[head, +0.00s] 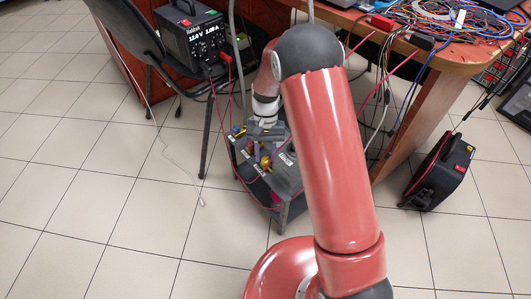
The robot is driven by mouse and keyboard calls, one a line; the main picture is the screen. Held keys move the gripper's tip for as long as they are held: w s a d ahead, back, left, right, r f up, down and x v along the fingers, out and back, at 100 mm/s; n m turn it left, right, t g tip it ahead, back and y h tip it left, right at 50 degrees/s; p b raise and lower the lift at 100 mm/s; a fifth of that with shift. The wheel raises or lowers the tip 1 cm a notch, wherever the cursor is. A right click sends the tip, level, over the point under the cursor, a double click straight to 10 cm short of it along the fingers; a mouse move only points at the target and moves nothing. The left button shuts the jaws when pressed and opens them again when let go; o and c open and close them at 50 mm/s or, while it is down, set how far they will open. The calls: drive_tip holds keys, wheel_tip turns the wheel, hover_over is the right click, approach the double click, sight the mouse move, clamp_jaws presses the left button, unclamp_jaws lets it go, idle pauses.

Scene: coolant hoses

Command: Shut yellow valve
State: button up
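A dark grey unit (292,185) with hoses stands on the floor below the table, partly behind my arm. Small yellow parts show on its top: one at the left (238,131) and one nearer the front (265,162). They are too small to tell which is the yellow valve or how its handle is turned. My gripper (264,132) is low over the back of the unit's top, close to the yellow parts. Its fingers are small and blend with the grey parts, so I cannot tell whether they are open or touching anything.
A wooden table (440,48) with tangled cables (420,15) is at the upper right. A chair (130,35) and a power supply (192,35) stand at the upper left. Red leads hang beside the unit. A black bag (440,172) is at the right. The left floor is mostly clear.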

drive_tip(key=shift+o, duration=1.2)
drive_tip(key=v, duration=0.7)
drive_tip(key=shift+r+p, duration=0.35)
drive_tip(key=shift+p, duration=0.05)
drive_tip(key=shift+w, duration=0.15)
